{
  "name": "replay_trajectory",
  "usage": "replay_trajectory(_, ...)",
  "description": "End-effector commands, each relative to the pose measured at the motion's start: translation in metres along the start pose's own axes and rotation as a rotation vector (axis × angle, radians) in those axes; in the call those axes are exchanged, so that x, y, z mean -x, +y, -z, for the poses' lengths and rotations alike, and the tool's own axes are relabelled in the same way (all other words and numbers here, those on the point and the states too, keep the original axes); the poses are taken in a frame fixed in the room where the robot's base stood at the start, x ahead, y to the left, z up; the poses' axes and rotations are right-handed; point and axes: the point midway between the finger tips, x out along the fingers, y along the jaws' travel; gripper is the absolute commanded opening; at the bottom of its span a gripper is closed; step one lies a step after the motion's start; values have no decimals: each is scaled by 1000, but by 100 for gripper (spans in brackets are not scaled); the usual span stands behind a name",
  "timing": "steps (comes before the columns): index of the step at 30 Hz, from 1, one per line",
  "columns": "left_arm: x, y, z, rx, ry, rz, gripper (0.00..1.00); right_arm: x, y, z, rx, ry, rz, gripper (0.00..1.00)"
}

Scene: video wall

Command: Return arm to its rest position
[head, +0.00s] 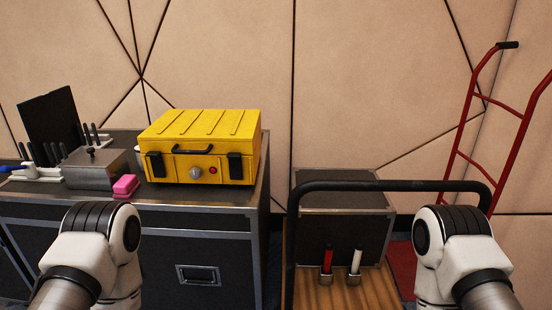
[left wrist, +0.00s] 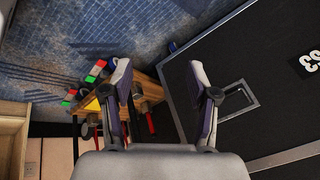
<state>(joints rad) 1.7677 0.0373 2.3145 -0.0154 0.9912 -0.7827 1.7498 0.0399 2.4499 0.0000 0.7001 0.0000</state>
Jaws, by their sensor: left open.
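My left arm (head: 97,250) shows at the lower left of the head view, bent in front of the black case. Its gripper is out of the head view. In the left wrist view my left gripper (left wrist: 160,84) is open, with its two fingers apart and nothing between the tips. Behind it, lower down, are the patterned blue floor and a small wooden stand. My right arm (head: 462,250) shows at the lower right of the head view; its gripper is out of the frame.
A yellow toolbox (head: 200,147) stands on the black case (head: 180,250), with a pink block (head: 125,186) and a metal box (head: 97,168) beside it. A cart's black handle (head: 390,186) and wooden deck (head: 350,293) are in the middle. A red hand truck (head: 465,125) leans at right.

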Motion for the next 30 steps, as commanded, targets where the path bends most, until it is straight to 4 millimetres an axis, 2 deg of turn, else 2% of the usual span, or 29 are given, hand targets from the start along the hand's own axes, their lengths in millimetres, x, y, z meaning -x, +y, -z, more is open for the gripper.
replay_trajectory(1,8,20,-22,97,-70,-60,59,0,0,0,0,0,0,0)
replay_trajectory(4,32,56,-58,345,-229,-152,59,0,0,0,0,0,0,0)
replay_trajectory(7,51,77,-80,579,-364,-185,59,0,0,0,0,0,0,0)
replay_trajectory(10,55,84,-87,798,-439,-165,59,0,0,0,0,0,0,0)
replay_trajectory(11,77,76,-78,792,-435,-164,59,24,0,0,0,-1,0,0)
replay_trajectory(12,91,71,-73,788,-433,-164,59,40,0,-1,0,-2,0,0)
replay_trajectory(17,137,56,-56,785,-430,-164,59,92,-1,0,0,1,0,0)
replay_trajectory(24,220,28,-27,784,-428,-163,59,185,-1,0,0,1,0,0)
replay_trajectory(27,237,23,-21,784,-427,-163,59,203,-1,0,0,1,0,0)
replay_trajectory(30,238,23,-21,784,-427,-163,59,205,-1,0,0,0,0,0)
